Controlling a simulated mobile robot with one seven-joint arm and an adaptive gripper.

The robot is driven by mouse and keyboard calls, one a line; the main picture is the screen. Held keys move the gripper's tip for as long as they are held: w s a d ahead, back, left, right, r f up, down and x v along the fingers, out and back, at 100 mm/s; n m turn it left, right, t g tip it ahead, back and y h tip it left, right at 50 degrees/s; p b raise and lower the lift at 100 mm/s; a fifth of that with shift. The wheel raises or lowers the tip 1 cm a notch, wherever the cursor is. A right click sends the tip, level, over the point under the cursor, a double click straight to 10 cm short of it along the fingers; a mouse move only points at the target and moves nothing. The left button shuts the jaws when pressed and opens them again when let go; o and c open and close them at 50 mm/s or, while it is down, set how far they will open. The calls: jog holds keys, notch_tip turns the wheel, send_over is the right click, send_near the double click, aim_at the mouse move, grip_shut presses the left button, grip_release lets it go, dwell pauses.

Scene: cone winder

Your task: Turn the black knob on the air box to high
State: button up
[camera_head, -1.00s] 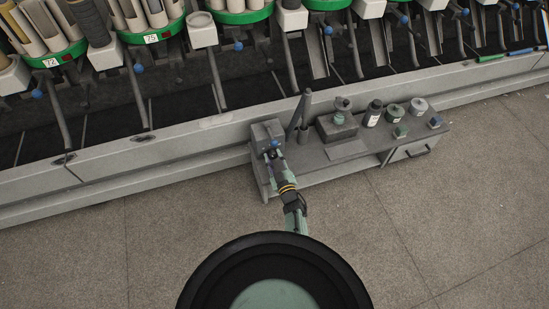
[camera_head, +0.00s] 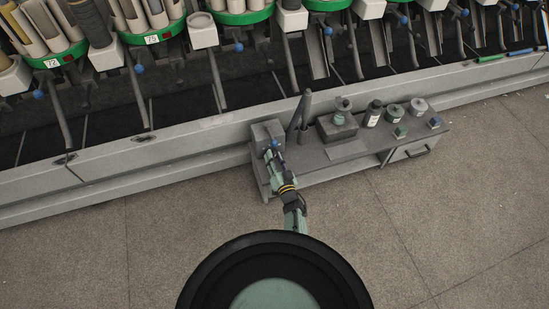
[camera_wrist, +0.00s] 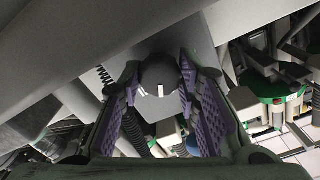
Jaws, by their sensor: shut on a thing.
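The air box (camera_head: 268,132) is a grey box at the left end of the low grey bench. In the wrist view its grey face (camera_wrist: 150,45) fills the upper middle. The black knob (camera_wrist: 159,73) is on that face and carries a white mark at its lower edge. My gripper (camera_wrist: 158,85) is shut on the knob, with one purple padded finger on each side. In the head view my gripper (camera_head: 272,150) is at the front of the air box, and the knob is hidden there. The setting labels cannot be read.
The bench (camera_head: 347,150) bears a dark upright rod (camera_head: 304,110), a block with a small bottle (camera_head: 338,125), a black bottle (camera_head: 374,113) and several small containers to the right. The winder stands behind; the floor in front is clear.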

jog(key=m, duration=0.5)
jog(key=shift+m, duration=0.3)
dwell(0.4)
jog(key=o, duration=1.1)
jog(key=shift+o, duration=0.2)
